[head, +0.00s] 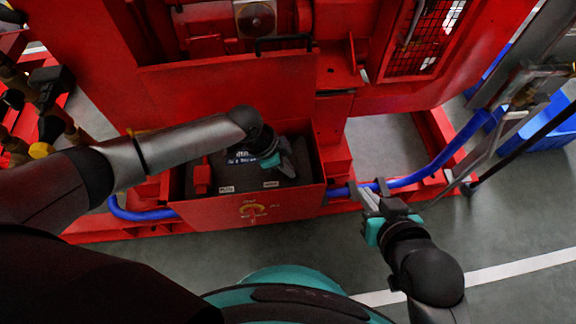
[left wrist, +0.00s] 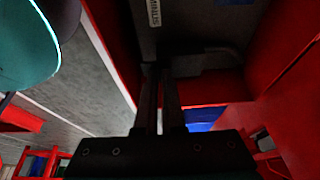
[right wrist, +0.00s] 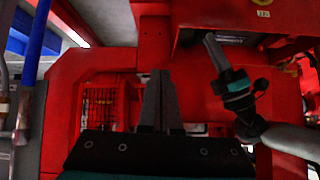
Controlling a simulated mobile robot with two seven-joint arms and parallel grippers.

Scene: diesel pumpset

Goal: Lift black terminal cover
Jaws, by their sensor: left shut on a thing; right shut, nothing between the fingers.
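My left gripper (head: 287,168) reaches into the red battery box from above, at the right side of the dark battery (head: 235,172). In the left wrist view its fingers (left wrist: 160,75) are shut on the black terminal cover (left wrist: 205,62), a dark shape near the MINUS label (left wrist: 154,13). In the head view the gripper mostly hides the cover. I cannot tell whether the cover is clear of its terminal. My right gripper (head: 371,199) is shut and empty outside the box, close to the blue hose; its fingers (right wrist: 160,95) show in the right wrist view.
The battery box (head: 220,213) has raised red walls around the battery. A red terminal cover (head: 203,177) sits at the battery's left. A blue hose (head: 420,176) runs along the red base frame. Red pumpset panels (head: 220,90) rise behind. Grey floor (head: 400,140) is clear at right.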

